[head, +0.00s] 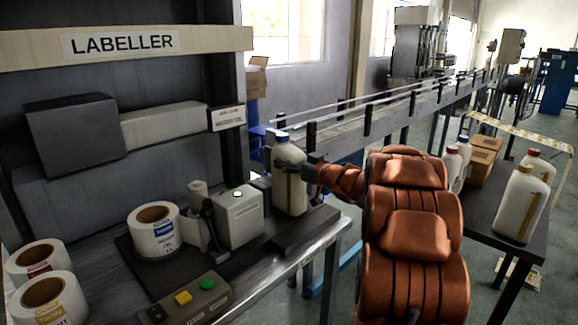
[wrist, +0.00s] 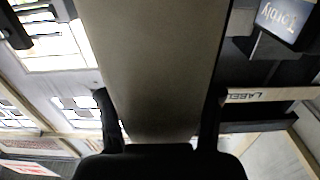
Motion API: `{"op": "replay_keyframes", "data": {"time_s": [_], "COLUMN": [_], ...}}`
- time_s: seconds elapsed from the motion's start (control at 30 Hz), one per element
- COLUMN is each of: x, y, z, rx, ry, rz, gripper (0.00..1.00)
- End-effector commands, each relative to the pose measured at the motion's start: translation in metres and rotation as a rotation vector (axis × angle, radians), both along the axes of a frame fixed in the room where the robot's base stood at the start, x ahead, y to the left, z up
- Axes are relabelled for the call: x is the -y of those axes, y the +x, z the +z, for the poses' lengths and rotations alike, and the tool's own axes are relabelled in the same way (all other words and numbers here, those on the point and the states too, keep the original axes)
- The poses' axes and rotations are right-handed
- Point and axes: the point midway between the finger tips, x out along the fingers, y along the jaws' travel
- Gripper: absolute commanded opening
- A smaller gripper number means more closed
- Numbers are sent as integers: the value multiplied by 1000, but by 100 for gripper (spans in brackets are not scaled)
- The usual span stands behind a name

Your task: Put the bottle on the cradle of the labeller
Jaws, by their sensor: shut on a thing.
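The white bottle (head: 290,190) with a blue cap stands upright at the labeller, just right of its pale box (head: 239,217). My gripper (head: 297,171) is shut on its upper part from the right. In the wrist view the bottle's pale side (wrist: 150,60) fills the middle, with a finger of my gripper (wrist: 160,112) on each edge. The dark cradle (head: 306,231) is at the bottle's foot, at the right end of the labeller. I cannot tell whether the bottle's base touches it.
A label roll (head: 154,231) stands left of the box, with more rolls (head: 45,301) at the front left. A button panel (head: 187,298) is at the bench front. Other bottles (head: 523,203) and a carton (head: 482,160) stand on the right table. A conveyor (head: 385,115) runs behind.

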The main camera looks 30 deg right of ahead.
Motion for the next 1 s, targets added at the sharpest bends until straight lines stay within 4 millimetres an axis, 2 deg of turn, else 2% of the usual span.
{"op": "replay_keyframes", "data": {"time_s": [0.1,0.5,0.53,0.73,1.0], "x": [0,0,0,0,0], "y": [0,0,0,0,0], "z": [-8,-10,-11,-11,-11], "rx": [4,6,4,3,3], "ry": [1,-2,-3,-2,-2], "rz": [0,0,1,1,1], "gripper": [0,0,67,87,88]}}
